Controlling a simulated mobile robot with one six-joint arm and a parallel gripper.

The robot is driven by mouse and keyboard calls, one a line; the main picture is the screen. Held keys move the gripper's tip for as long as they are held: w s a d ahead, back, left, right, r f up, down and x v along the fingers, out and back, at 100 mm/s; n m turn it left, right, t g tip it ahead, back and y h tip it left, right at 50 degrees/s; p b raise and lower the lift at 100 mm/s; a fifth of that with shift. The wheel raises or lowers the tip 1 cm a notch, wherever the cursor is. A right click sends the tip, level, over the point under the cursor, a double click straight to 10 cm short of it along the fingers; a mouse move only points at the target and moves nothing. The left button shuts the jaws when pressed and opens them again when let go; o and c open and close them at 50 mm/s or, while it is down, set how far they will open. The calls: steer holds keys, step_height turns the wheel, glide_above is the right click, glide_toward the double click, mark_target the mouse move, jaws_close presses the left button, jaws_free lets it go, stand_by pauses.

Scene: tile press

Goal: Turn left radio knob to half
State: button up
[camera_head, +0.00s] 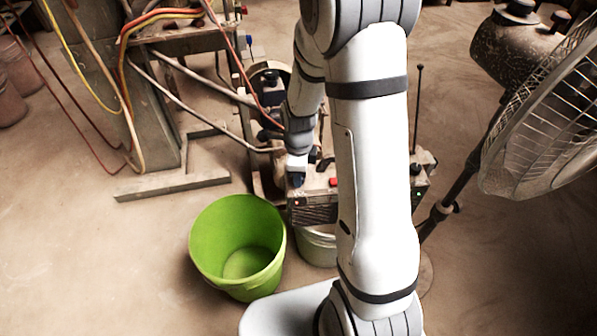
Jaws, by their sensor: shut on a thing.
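The radio (315,208) is a dusty box with a slatted front and an upright antenna (417,110) at its right. My arm hides its middle. A red button (333,182) shows on its top. My gripper (296,181) reaches down to the left end of the radio's top and is shut on the left radio knob, which the fingers hide. The knob's angle cannot be seen.
A green bucket (215,245) stands on the floor at the front left of the radio. A pale metal bucket (316,247) is below the radio. A large fan (550,125) is at the right. A machine frame (150,110) with hoses is at the left.

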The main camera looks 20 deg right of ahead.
steer(key=o, duration=1)
step_height(320, 180, up, 8)
steer(key=shift+f+p, duration=0.1)
steer(key=shift+p, duration=1.05)
steer(key=shift+r, duration=0.25)
steer(key=s+r+n+t+p, duration=0.1)
steer(key=s+r+n+p, duration=0.4)
steer(key=r, duration=0.6)
steer(key=s+r+n+p, duration=0.5)
steer(key=r+n+p, duration=0.3)
steer(key=r, duration=0.4)
steer(key=s+r+n+t+p, duration=0.1)
steer(key=s+r+n+p, duration=0.5)
steer(key=r+n, duration=0.3)
steer(key=shift+d+r+t+p, duration=0.15)
steer(key=shift+d+r+p, duration=0.05)
steer(key=shift+r, duration=0.65)
steer(key=shift+d+r+t+p, duration=0.15)
steer(key=shift+r, duration=0.7)
